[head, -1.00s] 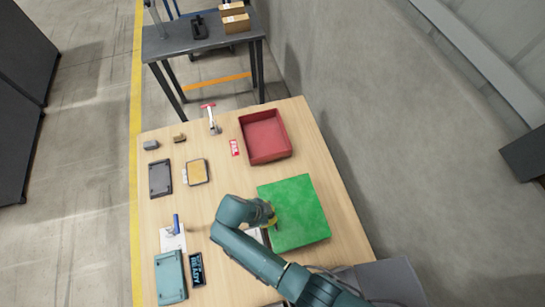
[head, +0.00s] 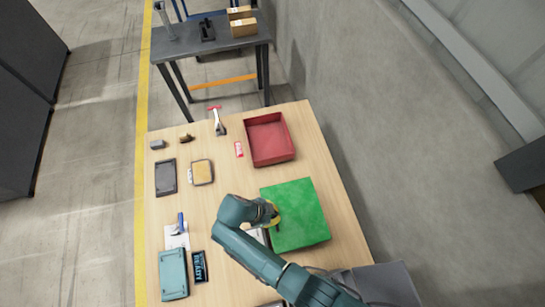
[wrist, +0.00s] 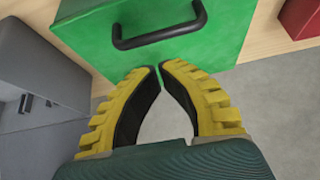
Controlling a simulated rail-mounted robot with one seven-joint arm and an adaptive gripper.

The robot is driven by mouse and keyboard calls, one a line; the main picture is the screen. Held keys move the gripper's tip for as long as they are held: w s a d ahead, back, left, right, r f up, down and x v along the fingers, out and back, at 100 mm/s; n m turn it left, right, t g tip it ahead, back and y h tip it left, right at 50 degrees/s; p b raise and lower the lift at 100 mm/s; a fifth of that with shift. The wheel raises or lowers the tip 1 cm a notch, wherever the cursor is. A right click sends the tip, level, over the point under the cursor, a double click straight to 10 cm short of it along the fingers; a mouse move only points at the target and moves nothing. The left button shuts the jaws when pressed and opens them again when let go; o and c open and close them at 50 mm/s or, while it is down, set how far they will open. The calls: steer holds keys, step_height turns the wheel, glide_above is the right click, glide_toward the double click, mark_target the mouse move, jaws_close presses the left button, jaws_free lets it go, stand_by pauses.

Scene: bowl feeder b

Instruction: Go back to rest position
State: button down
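My gripper (head: 273,214) is beside the left side of a green box (head: 298,222) on the wooden table (head: 215,220). In the wrist view, my gripper's yellow and black fingers (wrist: 160,67) come together at the tips with only a sliver between them and nothing visible in them. The green box (wrist: 215,25) is just beyond the tips. Its black handle (wrist: 160,36) is in front of the fingertips and outside their grip. My arm hides part of the table's near side in the head view.
A red tray (head: 268,160) stands behind the green box. Several items lie on the left, including a teal case (head: 173,275), a dark tray (head: 166,178) and a clamp-like tool (head: 218,122). A grey wall (head: 390,170) runs along the right. A dark table (head: 215,44) stands beyond.

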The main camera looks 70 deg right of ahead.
steer(key=w+b, duration=0.1)
steer(key=w+a+b, duration=0.1)
steer(key=shift+a+f+b, duration=0.15)
steer(key=shift+f+b, duration=0.15)
steer(key=shift+b, duration=0.05)
steer(key=w+a+b, duration=0.2)
steer(key=w+a, duration=0.2)
steer(key=w, duration=0.2)
steer(key=shift+a+f, duration=0.15)
steer(key=shift+f, duration=0.2)
